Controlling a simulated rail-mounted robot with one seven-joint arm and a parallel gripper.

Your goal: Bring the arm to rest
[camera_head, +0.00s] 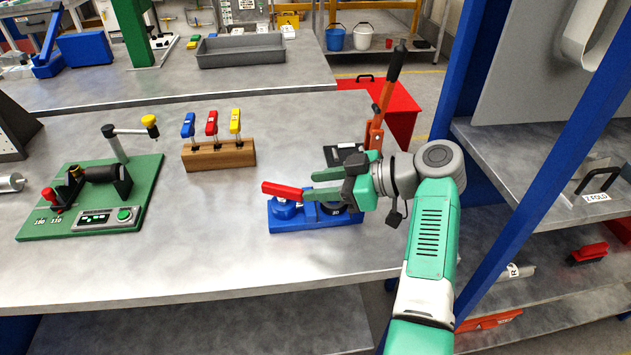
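My gripper (309,185) has green fingers and is over the right part of the workbench (220,260), pointing left. The two fingers are apart, with a gap between them and nothing seen in it. A red bar or handle (282,190) lies just left of the lower fingertip; I cannot tell whether they touch. Below the fingers is a blue base (290,222) with round parts, partly hidden by my gripper. My green and white arm reaches up from the bottom right.
Close behind my gripper stands an orange upright lever (389,85). A wooden block (218,155) holds blue, red and yellow handled tools. A green board (95,195) with a fixture is at left. A blue post (555,155) and shelves are close at right. The front bench is clear.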

